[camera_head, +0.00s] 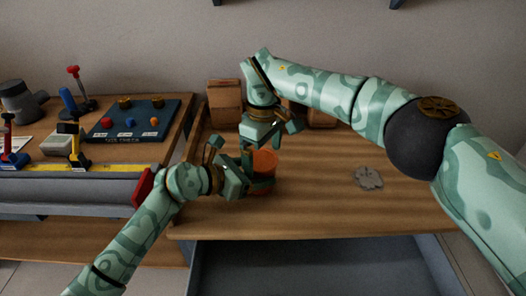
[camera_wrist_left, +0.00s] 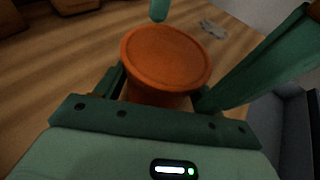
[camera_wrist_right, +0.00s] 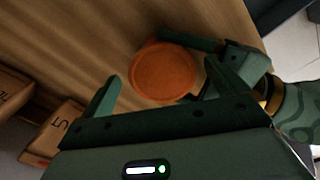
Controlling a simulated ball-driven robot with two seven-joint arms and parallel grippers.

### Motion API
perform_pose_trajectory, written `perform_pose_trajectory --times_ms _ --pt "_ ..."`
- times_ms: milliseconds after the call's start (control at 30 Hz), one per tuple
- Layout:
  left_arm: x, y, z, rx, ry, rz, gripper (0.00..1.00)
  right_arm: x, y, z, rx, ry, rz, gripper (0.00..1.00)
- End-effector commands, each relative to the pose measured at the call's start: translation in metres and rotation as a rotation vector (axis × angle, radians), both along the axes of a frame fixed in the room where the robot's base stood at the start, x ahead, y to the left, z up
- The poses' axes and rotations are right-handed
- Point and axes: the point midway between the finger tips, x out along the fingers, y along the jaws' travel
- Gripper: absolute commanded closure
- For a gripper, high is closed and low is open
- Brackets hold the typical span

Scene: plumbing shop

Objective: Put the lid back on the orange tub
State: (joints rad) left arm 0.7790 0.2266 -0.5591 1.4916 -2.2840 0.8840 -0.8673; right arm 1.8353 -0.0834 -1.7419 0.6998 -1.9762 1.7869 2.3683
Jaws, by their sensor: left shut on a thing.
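The orange tub (camera_head: 265,162) stands on the wooden bench, partly hidden by my grippers in the head view. A flat round orange lid (camera_wrist_left: 165,55) with a raised rim covers its top in the left wrist view. The lid also shows as a full disc in the right wrist view (camera_wrist_right: 164,73). I cannot tell whether it is pressed fully down. My left gripper (camera_head: 258,173) is shut on the tub's side, below the lid. My right gripper (camera_head: 284,133) is open and empty above and behind the tub, its fingers apart from the lid.
Brown boxes (camera_head: 224,103) stand behind the tub at the back of the bench. A flat grey patch (camera_head: 369,178) lies to the right, with bare wood around it. A dark board (camera_head: 130,122) and several tools are on the left bench. A grey open drawer (camera_head: 310,265) is in front.

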Motion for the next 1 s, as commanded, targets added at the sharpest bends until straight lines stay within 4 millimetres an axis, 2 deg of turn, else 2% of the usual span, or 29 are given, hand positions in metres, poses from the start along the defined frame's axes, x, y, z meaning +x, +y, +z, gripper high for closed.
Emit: perform_pose_trajectory --times_ms 233,367,700,833,1000 --pt "0.0 0.0 0.0 0.0 0.0 0.0 0.73 -0.001 0.002 0.008 0.002 0.002 0.001 0.0" --pt "0.0 0.0 0.0 0.0 0.0 -0.001 0.73 0.0 0.002 0.03 0.004 0.0 0.002 0.0" --pt "0.0 0.0 0.0 0.0 0.0 0.0 0.73 0.001 0.001 0.099 0.0 -0.002 -0.001 0.0" --pt "0.0 0.0 0.0 0.0 0.0 0.0 0.73 0.001 0.001 0.113 -0.001 -0.001 0.0 0.0" --pt "0.0 0.0 0.0 0.0 0.0 0.0 0.73 0.0 0.0 0.12 0.0 0.001 0.001 0.0"
